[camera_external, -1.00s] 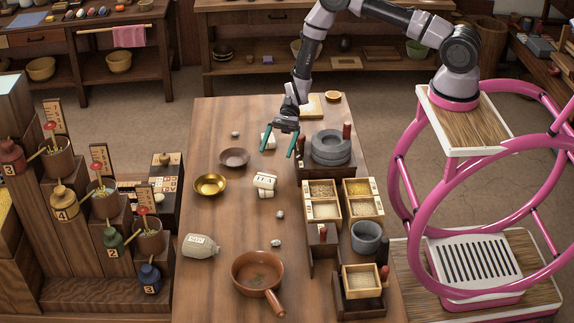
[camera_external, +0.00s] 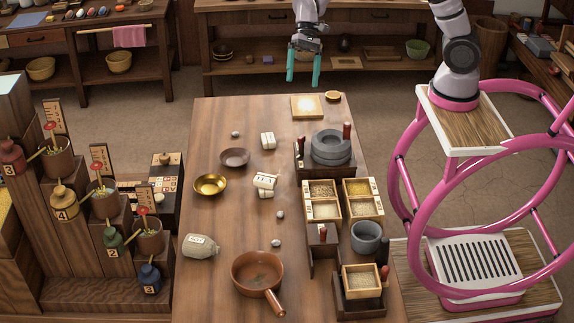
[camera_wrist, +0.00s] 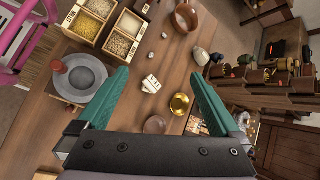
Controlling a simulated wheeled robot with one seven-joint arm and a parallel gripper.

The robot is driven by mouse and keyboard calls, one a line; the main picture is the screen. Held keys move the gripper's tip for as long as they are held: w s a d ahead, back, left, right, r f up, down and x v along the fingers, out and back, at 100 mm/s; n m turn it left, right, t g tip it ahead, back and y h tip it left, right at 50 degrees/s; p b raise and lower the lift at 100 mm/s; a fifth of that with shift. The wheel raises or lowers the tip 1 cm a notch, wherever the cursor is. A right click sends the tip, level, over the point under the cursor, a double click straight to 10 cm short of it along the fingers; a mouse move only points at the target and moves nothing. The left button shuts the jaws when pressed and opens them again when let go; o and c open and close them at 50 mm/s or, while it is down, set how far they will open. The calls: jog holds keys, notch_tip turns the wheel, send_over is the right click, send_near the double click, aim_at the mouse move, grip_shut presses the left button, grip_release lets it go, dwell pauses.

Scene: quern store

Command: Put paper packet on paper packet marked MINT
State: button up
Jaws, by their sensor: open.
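One white paper packet (camera_external: 268,140) with a dark band lies alone on the wooden table, towards its far half. Nearer the front, two white packets (camera_external: 265,181) with dark marks sit together, one seemingly tilted against or on the other; I cannot read MINT on any. That group also shows in the wrist view (camera_wrist: 151,84); the lone packet is not clearly visible there. My gripper (camera_external: 303,82), with green fingers, is open and empty, raised beyond the table's far end, apart from all packets. Its spread fingers also show in the wrist view (camera_wrist: 160,88).
A brass bowl (camera_external: 210,185) and a dark dish (camera_external: 234,157) stand left of the packets. A grey quern (camera_external: 331,147) and grain boxes (camera_external: 322,209) line the right side. A brown pan (camera_external: 258,272) and a jar (camera_external: 200,246) are in front. Small stones lie about.

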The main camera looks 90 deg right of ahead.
jog(key=s+r+n+t+h, duration=0.2)
jog(key=s+r+n+h, duration=0.1)
jog(key=s+r, duration=0.7)
jog(key=s+d+r+n+t+h, duration=0.1)
jog(key=s+r+n+t+h, duration=0.2)
jog(key=s+r, duration=0.7)
jog(key=s+n, duration=0.2)
jog(key=s, duration=0.4)
jog(key=shift+s+d, duration=0.2)
jog(key=shift+s, duration=0.05)
